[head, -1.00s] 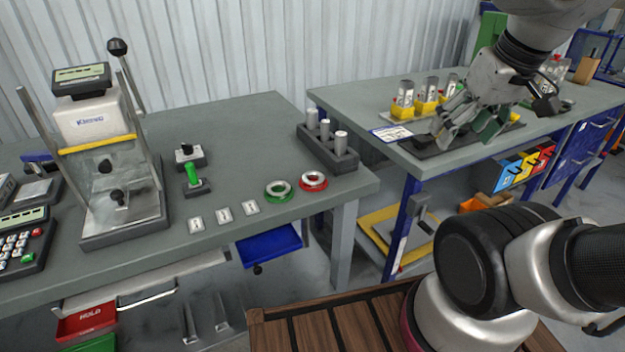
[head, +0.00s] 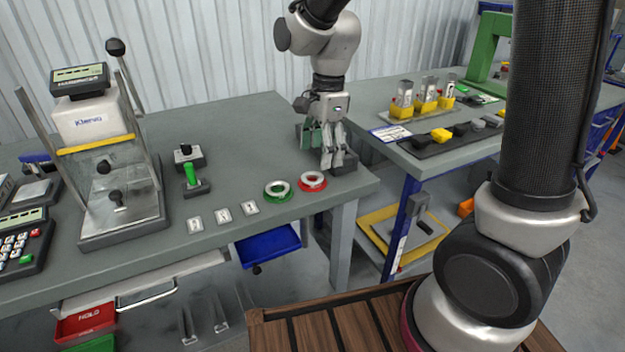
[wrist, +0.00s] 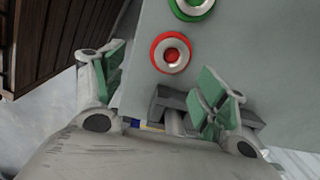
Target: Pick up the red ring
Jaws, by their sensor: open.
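The red ring (head: 312,181) lies flat near the front right corner of the left table, with a pale metal inner ring. A green ring (head: 278,190) lies just left of it. In the wrist view the red ring (wrist: 171,53) sits ahead of my gripper, with the green ring (wrist: 192,6) beyond it, cut by the top edge. My gripper (head: 333,158) points down to the right of the red ring, in front of the dark block with metal pegs. In the wrist view my gripper (wrist: 160,88) has its green-padded fingers wide apart with nothing between them touching.
The dark peg block (head: 345,166) is partly hidden behind my gripper. Three small white labelled plates (head: 222,215) lie left of the rings. The table's middle is clear.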

